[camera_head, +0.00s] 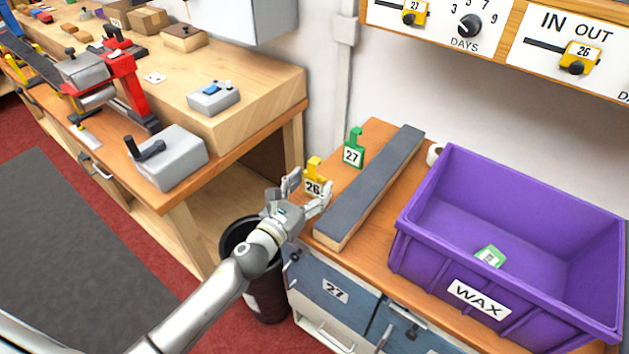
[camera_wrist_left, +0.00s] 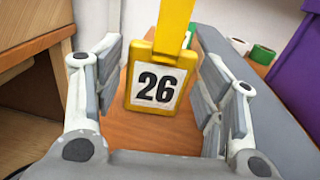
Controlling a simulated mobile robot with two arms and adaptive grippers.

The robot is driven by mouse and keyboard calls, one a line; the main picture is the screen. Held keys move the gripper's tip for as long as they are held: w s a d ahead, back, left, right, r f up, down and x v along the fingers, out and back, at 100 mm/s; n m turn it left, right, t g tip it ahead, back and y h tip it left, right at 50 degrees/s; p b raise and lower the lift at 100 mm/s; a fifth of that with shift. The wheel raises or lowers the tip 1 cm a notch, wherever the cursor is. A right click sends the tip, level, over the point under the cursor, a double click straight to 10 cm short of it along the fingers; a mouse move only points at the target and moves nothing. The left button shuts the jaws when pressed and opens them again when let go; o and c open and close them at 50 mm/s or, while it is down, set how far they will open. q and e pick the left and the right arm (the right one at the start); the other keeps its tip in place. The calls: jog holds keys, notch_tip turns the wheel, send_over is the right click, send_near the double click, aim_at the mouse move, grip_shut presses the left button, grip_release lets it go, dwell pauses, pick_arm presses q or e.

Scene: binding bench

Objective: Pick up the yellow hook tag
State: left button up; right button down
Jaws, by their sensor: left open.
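The yellow hook tag (camera_head: 314,166) has a white label reading 26 and stands upright on the orange-brown bench top. In the left wrist view the yellow hook tag (camera_wrist_left: 154,95) is between my open fingers, with gaps on both sides. My left gripper (camera_head: 308,190) is open around it in the head view, partly covering its lower part. The left gripper's fingers (camera_wrist_left: 160,95) also show in the wrist view, one on each side of the tag. My right gripper is not in view.
A green tag (camera_head: 353,150) marked 27 stands behind the yellow one. A long grey-topped bar (camera_head: 372,185) lies just to the right. A purple WAX crate (camera_head: 428,232) holds a green item (camera_head: 489,257). A black bin (camera_head: 268,300) stands below my arm.

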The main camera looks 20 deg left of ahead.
pick_arm(q)
jog(key=c, duration=0.7)
jog(key=shift+o, duration=0.2)
jog(key=shift+r, duration=0.1)
